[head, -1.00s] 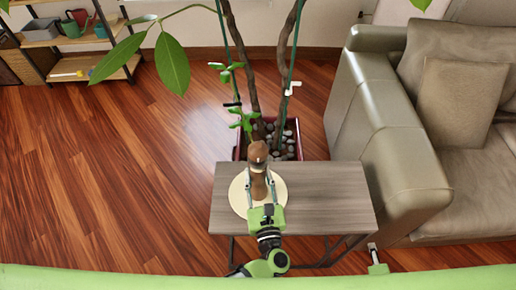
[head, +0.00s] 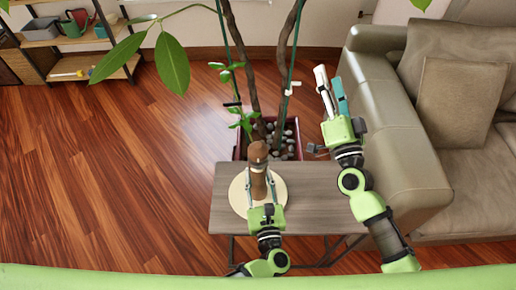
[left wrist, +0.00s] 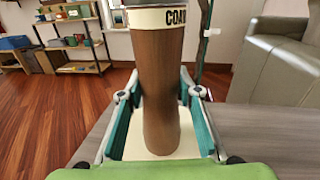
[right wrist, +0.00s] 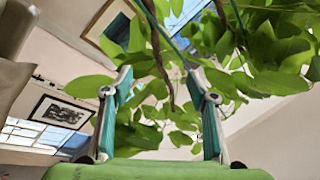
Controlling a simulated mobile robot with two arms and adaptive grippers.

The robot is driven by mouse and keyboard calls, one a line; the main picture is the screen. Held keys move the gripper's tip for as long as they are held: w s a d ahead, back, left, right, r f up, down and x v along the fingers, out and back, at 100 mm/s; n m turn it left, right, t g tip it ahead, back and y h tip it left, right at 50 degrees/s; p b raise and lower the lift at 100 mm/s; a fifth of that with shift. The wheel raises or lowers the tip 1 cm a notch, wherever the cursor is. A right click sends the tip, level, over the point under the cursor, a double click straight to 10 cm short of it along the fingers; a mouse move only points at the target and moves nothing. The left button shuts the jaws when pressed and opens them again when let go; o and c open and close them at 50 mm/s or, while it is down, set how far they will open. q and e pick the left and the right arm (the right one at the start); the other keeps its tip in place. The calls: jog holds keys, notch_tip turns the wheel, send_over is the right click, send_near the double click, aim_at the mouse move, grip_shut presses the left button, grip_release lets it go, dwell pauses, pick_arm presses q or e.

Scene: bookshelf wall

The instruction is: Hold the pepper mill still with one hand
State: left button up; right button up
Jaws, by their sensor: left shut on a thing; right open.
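The brown wooden pepper mill (head: 258,165) stands upright on a round cream board on the small table. My left gripper (head: 260,186) is shut on the mill's body, with one finger on each side. In the left wrist view the mill (left wrist: 160,85) fills the space between the teal finger pads, and a light band with partly visible lettering shows near the top edge. My right gripper (head: 329,84) is raised to the right of the mill, well apart from it, open and empty. In the right wrist view it points up toward leaves and the ceiling.
The round board (head: 237,197) lies on the grey-brown table (head: 310,205). A potted plant (head: 290,137) stands right behind the table, its stems rising high. A beige sofa (head: 395,140) is close on the right. The wooden floor on the left (head: 120,180) is clear.

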jog(key=s+a+r+n+g+y, duration=0.3)
jog(key=a+r+n+g+y, duration=0.15)
jog(key=a+n, duration=0.4)
jog(key=s+a+r+n+g+y, duration=0.3)
jog(key=a+r+n+y, duration=0.15)
jog(key=a+n, duration=0.4)
jog(key=s+a+r+n+g+y, duration=0.3)
jog(key=a+n+y, duration=0.3)
jog(key=a+n, duration=0.25)
jog(key=s+a+f+n+g+h, duration=0.2)
jog(key=s+a+f+n+g, duration=0.15)
jog(key=s+n+g, duration=0.55)
jog(key=n+t+h, duration=0.4)
jog(key=n+h, duration=0.6)
jog(key=n, duration=0.8)
send_near(262, 151)
jog(key=f, duration=0.1)
jog(key=shift+m, duration=0.25)
jog(key=x, duration=1.1)
jog(key=shift+w+a, duration=0.3)
jog(key=shift+w, duration=0.05)
